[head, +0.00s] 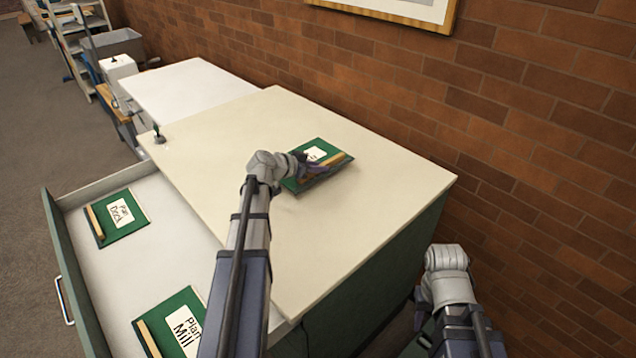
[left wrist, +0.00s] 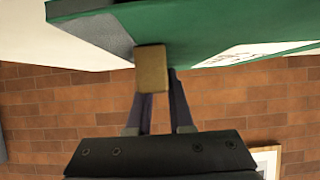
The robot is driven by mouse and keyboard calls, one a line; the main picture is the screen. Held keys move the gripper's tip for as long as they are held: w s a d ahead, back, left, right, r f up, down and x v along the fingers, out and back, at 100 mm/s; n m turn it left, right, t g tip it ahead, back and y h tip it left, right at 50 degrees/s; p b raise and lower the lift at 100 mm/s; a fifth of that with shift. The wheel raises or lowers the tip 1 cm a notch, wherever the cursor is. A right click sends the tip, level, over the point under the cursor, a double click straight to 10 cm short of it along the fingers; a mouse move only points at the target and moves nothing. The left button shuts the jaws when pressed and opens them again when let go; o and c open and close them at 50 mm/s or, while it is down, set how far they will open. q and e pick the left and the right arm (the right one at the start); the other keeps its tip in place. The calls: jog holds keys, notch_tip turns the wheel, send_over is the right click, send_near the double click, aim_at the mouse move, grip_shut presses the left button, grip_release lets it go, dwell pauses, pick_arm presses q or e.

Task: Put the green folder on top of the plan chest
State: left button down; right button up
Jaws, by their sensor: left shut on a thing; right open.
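The green folder (head: 334,155) has a white label and a tan wooden strip. It is over the cream top of the plan chest (head: 240,130), near its middle. My left gripper (head: 312,170) is shut on the folder's near edge at the strip. In the left wrist view the folder (left wrist: 180,30) fills the upper part, with the tan strip (left wrist: 151,72) between my fingers. The folder looks slightly tilted; I cannot tell whether it touches the top. My right gripper (head: 424,302) is low beside the chest, open and largely hidden by its own arm.
An open drawer (head: 160,210) of the chest holds two other green folders, "Plan Dock" (head: 117,216) and "Plan Mill" (head: 172,325). A brick wall (head: 540,130) runs behind. The top around the folder is clear.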

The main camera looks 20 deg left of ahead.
aim_at(318, 176)
pick_arm(q)
notch_tip(318, 176, down, 4)
jog(key=b, duration=0.3)
jog(key=shift+r+b, duration=0.25)
jog(key=shift+b, duration=0.1)
jog(key=shift+f, duration=0.2)
jog(key=c, duration=0.8)
grip_release()
jog(key=shift+r, duration=0.1)
jog(key=shift+r, duration=0.1)
jog(key=p+v, duration=0.5)
jog(key=v, duration=0.5)
jog(key=shift+s+r, duration=0.1)
jog(key=shift+r, duration=0.1)
jog(key=shift+p+v, duration=0.4)
jog(key=shift+v, duration=0.45)
